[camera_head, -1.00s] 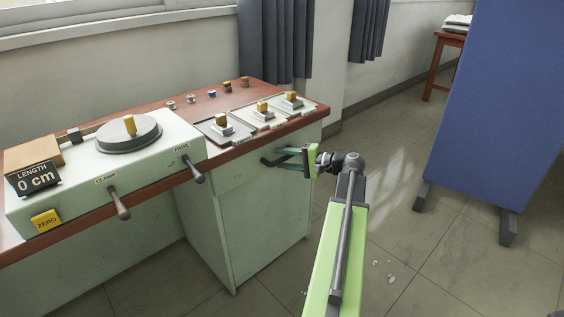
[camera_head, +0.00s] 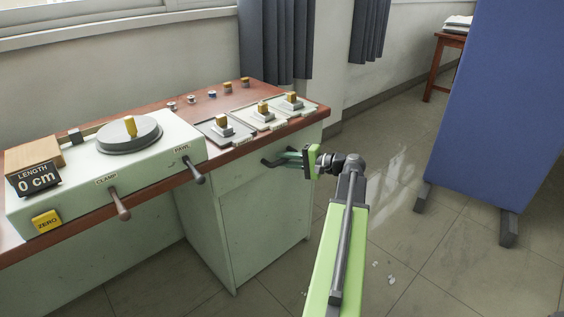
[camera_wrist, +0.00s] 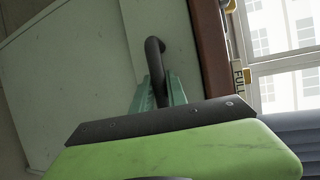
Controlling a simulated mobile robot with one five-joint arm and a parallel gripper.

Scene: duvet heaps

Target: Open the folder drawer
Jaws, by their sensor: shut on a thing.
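The drawer is the pale green front (camera_head: 243,170) at the top of the cabinet under the right end of the desk. A dark bar handle (camera_head: 268,161) sits on it, just below the desk edge. My gripper (camera_head: 283,157) is at this handle, with its fingers shut on it. In the wrist view the dark curved handle (camera_wrist: 155,62) runs between the teal fingers (camera_wrist: 160,95), and part of it is hidden by them. The drawer front looks flush with the cabinet, though my gripper covers part of that area.
The brown desk top (camera_head: 262,91) carries a pale machine (camera_head: 75,190) with a clamp lever (camera_head: 119,204) and a pawl lever (camera_head: 194,173) jutting over the front. Several small blocks stand on plates (camera_head: 263,117). A blue panel (camera_head: 497,100) stands at right. The floor between is open.

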